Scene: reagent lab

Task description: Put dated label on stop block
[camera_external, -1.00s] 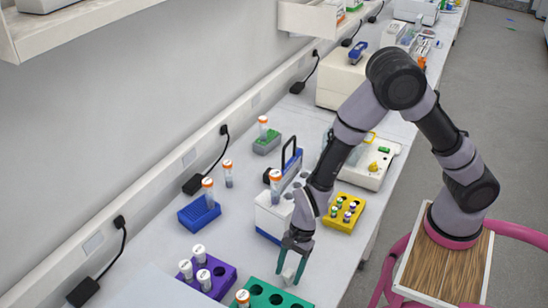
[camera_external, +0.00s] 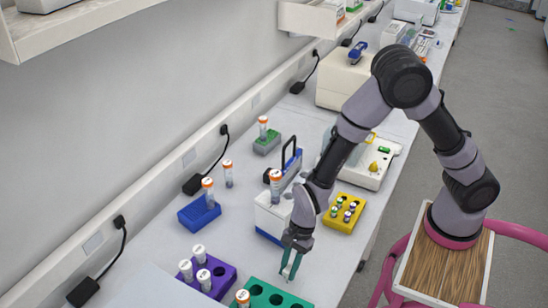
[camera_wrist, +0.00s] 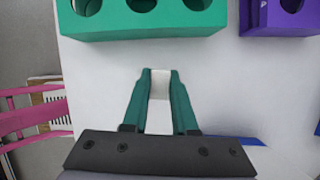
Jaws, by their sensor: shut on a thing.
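My gripper (camera_external: 290,268) is low over the bench, just beside the green rack (camera_external: 257,288), fingers pointing down. In the wrist view its teal fingers (camera_wrist: 159,98) are shut on a small white piece (camera_wrist: 159,86). The piece looks like the label, but I can read no date on it. It blends with the white bench, and the fingers hide its sides. In the external view it is almost fully hidden. I cannot pick out the stop block with certainty in either view.
The green rack also shows ahead of the fingers in the wrist view (camera_wrist: 150,32). A purple rack (camera_external: 222,270) with capped tubes stands to its left. A white-and-blue carrier (camera_external: 268,218), a yellow rack (camera_external: 343,223) and a blue rack (camera_external: 196,215) stand farther back. Bare bench lies between.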

